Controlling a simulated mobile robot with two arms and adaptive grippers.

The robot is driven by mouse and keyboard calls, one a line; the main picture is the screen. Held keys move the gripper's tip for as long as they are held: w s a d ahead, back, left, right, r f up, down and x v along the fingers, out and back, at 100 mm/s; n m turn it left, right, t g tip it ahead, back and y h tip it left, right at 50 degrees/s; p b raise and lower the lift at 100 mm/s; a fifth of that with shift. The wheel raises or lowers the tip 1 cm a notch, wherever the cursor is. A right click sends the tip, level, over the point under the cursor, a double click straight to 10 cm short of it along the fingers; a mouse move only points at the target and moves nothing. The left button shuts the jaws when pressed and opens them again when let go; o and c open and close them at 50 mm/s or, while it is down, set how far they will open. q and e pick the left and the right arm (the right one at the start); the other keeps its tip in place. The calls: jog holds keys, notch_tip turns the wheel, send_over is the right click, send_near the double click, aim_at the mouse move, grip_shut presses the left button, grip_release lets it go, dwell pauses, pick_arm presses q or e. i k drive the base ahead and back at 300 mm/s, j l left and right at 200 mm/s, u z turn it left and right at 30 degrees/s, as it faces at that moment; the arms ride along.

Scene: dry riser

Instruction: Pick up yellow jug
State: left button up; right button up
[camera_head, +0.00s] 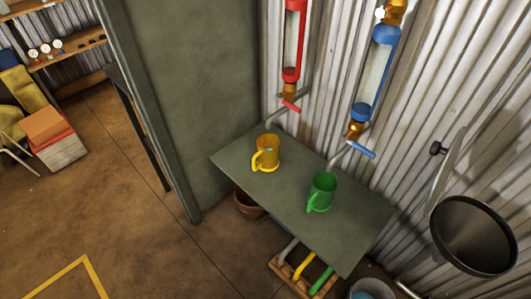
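The yellow jug (268,154) stands upright on the grey-green table (285,205), towards its far left end. Its handle points to the lower left. A green jug (324,190) stands upright on the same table, to the right and nearer, with its handle also at the lower left. The two jugs are apart. Neither of my grippers shows in the head view.
Red (296,45) and blue (378,75) pipes with levers hang on the corrugated wall above the table. A dark round pan-like thing (473,236) is at right. A pot (248,204) and coloured-handled things sit below.

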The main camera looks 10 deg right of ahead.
aim_at(268, 154)
jog(key=z, duration=2.05)
jog(key=j+u, duration=0.2)
jog(key=u, duration=1.6)
jog(key=k+l, duration=0.3)
jog(key=l, duration=0.15)
jog(key=k+l, duration=0.35)
jog(key=l, duration=0.15)
jog(key=u, duration=0.05)
